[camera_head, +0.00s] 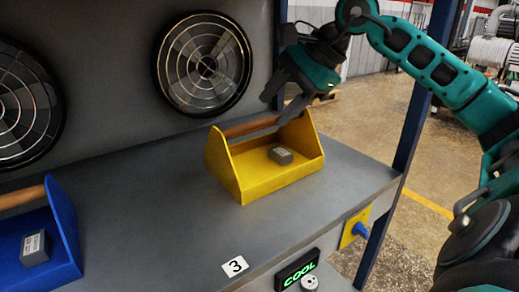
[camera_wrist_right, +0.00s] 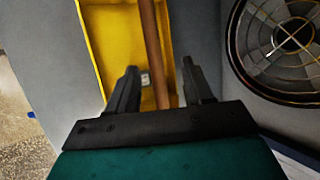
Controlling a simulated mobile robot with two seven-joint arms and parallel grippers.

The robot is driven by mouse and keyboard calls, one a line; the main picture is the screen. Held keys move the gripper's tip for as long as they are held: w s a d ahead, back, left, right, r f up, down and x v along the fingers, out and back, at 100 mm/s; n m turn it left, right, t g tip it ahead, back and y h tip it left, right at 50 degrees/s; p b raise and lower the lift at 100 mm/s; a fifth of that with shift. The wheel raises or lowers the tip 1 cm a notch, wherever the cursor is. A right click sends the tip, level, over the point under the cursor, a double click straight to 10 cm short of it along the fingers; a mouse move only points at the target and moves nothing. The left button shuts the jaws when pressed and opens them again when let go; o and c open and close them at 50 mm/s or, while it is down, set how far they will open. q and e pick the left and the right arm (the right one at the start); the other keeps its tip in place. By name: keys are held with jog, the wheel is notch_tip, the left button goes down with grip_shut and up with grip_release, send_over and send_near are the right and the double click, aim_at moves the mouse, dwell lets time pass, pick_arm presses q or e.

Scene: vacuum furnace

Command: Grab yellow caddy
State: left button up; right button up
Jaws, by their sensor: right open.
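The yellow caddy (camera_head: 262,183) stands upright on the grey shelf, with a wooden bar handle (camera_head: 250,127) across its top and a small grey block (camera_head: 281,155) inside. My right gripper (camera_head: 283,108) is at the right end of the handle, above the caddy. In the right wrist view the open jaws (camera_wrist_right: 160,85) point down at the caddy (camera_wrist_right: 108,40), with the wooden handle (camera_wrist_right: 153,50) running between the two fingers. Whether a finger touches the handle cannot be told. My left gripper is out of view.
A blue caddy (camera_head: 68,235) with a grey block (camera_head: 35,247) stands at the left. Two round fans (camera_head: 203,64) are on the back wall. A blue post (camera_head: 412,125) rises at the shelf's right edge. The shelf between the caddies is clear. A "COOL" display (camera_head: 297,270) is below the front edge.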

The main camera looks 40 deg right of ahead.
aim_at(266, 119)
jog(key=shift+s+p+x, duration=0.15)
jog(key=shift+p+x, duration=0.3)
jog(key=shift+x, duration=0.9)
jog(key=shift+s+p+x, duration=0.15)
jog(key=shift+p+x, duration=0.25)
jog(key=shift+x, duration=0.9)
jog(key=shift+a+f, duration=0.1)
jog(key=shift+a, duration=0.05)
grip_shut()
